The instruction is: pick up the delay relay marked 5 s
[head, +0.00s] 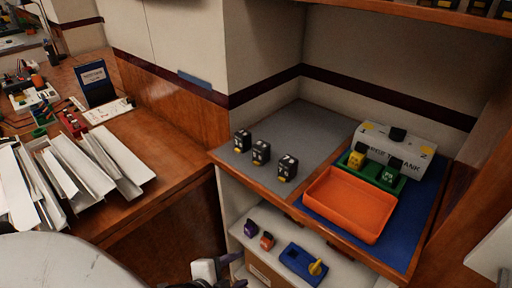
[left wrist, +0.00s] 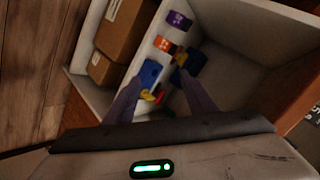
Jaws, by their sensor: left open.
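Three black block-shaped relays stand in a row on a grey mat: a left one (head: 242,140), a middle one (head: 261,152) and a right one (head: 287,167). They carry white marks and small yellow patches, too small to read, so I cannot tell which is marked 5 s. My left gripper (head: 233,271) is at the bottom of the head view, low in front of the shelves, partly cut off. In the left wrist view its fingers (left wrist: 162,98) are apart with nothing held between them, pointing toward the lower shelf. My right gripper is not in view.
The lower shelf holds a purple block (head: 250,228), an orange block (head: 267,240) and a blue piece with a yellow knob (head: 307,263). An orange tray (head: 350,204) and a green holder (head: 386,178) are right of the relays. The grey mat (head: 307,122) is clear behind them.

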